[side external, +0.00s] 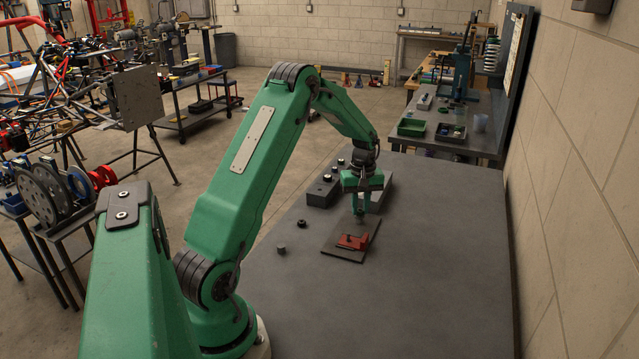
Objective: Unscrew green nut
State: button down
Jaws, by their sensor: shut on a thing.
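My green gripper (359,215) points straight down over the far part of a dark plate (342,253) on the grey table. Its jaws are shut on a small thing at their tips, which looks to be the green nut. The nut is mostly hidden by the fingers and hard to tell from their green colour. A red bracket-like part (353,242) lies on the plate, just in front of the fingertips. I cannot tell whether the nut touches the plate or its stud.
A dark block (321,193) with round pieces on top stands behind and left of the gripper. Two small dark pieces, one farther back (302,223) and one nearer (281,250), lie left of the plate. The grey table (430,270) is clear to the right.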

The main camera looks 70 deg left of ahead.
jog(key=c, duration=1.5)
grip_release()
jog(key=shift+r, duration=0.1)
jog(key=shift+r, duration=0.85)
jog(key=m, duration=0.4)
jog(key=shift+m, duration=1.7)
